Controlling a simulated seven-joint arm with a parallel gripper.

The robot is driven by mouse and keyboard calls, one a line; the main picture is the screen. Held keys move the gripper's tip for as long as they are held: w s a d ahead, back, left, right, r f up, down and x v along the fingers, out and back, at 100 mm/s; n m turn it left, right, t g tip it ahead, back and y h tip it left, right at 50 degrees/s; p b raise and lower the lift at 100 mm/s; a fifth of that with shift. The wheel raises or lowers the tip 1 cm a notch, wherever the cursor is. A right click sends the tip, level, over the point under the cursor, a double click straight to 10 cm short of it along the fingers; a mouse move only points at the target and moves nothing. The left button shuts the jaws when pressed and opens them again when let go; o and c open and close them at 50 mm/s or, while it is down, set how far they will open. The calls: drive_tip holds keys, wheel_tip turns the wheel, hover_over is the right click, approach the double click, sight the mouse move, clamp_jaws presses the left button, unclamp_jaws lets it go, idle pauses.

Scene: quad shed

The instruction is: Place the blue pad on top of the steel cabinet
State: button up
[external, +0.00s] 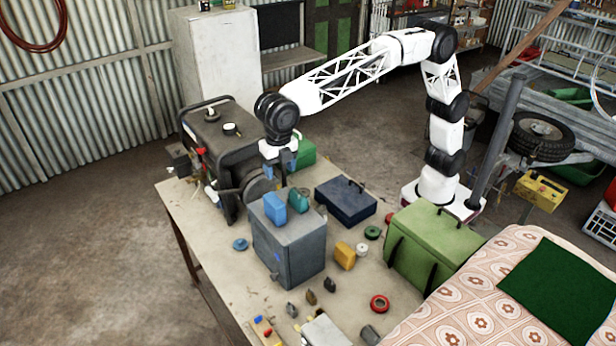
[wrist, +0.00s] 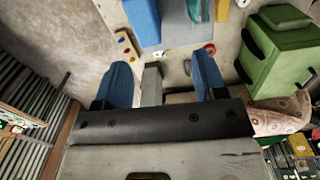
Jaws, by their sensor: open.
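The blue pad (external: 274,207) stands on the top of the grey steel cabinet (external: 285,255), toward its left side. In the wrist view the blue pad (wrist: 143,18) is cut by the top edge, with the cabinet's grey top (wrist: 176,28) beside it. A teal item (external: 298,201) is also on the cabinet top, right of the pad. My gripper (external: 283,168) points down, behind and above the cabinet, apart from the pad. Its two blue fingers are spread with nothing between them; they also show in the wrist view (wrist: 162,62).
A dark generator (external: 222,150) stands left of my gripper. A navy case (external: 345,200) and a green case (external: 432,245) lie to the right. A yellow item (external: 345,255), a red roll (external: 379,303) and small weights clutter the table around the cabinet.

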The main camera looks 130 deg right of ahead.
drive_tip(key=s+r+m+t, duration=0.1)
drive_tip(key=s+m, duration=0.8)
drive_tip(key=s, duration=2.3)
drive_tip(key=s+f+m, duration=0.4)
drive_tip(key=s+f, duration=0.3)
drive_tip(key=s, duration=0.8)
drive_tip(key=s+a+f+m+t, duration=0.1)
drive_tip(key=s+f+m, duration=0.3)
drive_tip(key=s, duration=1.1)
wheel_tip(320, 180, down, 3)
drive_tip(key=shift+s+a+r, duration=0.1)
drive_tip(key=shift+s+a, duration=0.05)
drive_tip(key=shift+a, duration=0.05)
